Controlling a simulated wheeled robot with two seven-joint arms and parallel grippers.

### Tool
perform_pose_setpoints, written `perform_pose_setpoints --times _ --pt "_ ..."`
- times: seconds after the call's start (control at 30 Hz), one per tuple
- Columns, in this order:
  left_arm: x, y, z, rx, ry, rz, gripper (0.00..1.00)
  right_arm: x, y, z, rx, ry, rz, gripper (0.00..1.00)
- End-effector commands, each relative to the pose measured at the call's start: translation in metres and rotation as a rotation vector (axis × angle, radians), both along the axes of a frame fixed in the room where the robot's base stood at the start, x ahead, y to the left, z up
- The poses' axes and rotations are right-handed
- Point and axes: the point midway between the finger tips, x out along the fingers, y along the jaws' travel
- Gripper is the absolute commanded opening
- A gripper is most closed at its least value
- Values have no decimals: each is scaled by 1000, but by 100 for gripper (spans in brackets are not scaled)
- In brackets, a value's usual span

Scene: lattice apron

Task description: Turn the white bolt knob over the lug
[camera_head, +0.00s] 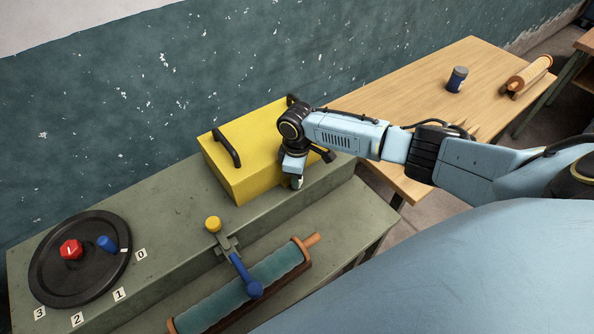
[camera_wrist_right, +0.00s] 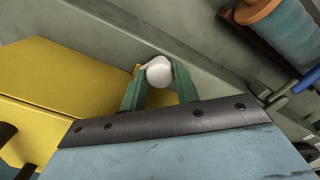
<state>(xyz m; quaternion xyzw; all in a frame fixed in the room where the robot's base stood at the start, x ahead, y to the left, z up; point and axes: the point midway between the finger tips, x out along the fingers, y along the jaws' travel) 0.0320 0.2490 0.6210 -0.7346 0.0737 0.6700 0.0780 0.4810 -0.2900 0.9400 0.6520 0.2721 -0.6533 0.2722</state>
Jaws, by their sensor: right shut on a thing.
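The white bolt knob (camera_wrist_right: 158,70) is a round white ball at the front side of the yellow box (camera_wrist_right: 75,75), close to the grey-green bench. My right gripper (camera_wrist_right: 160,82) has its two green fingers on either side of the knob and is shut on it. In the head view my right gripper (camera_head: 297,181) points down at the front right of the yellow box (camera_head: 240,180), and the knob is mostly hidden there. The lug cannot be made out in either view. My left gripper is not in view.
The grey-green bench (camera_head: 170,230) carries a black dial (camera_head: 50,275) with red and blue knobs and a blue-handled lever (camera_head: 245,275). A teal roller (camera_head: 215,300) lies in front. A wooden table (camera_head: 400,90) behind holds a dark blue jar (camera_head: 456,79).

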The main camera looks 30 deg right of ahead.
Motion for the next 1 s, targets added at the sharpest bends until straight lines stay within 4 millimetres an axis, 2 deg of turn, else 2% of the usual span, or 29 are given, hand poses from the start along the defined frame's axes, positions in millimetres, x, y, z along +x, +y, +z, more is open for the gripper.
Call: perform_pose_setpoints --times 0.2,0.5,1.0 --pt "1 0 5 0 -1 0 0 1 0 1 2 -3 188 8" --pt "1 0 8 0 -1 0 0 1 1 1 3 -3 379 8" --pt "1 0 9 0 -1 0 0 1 1 1 4 -5 476 8"
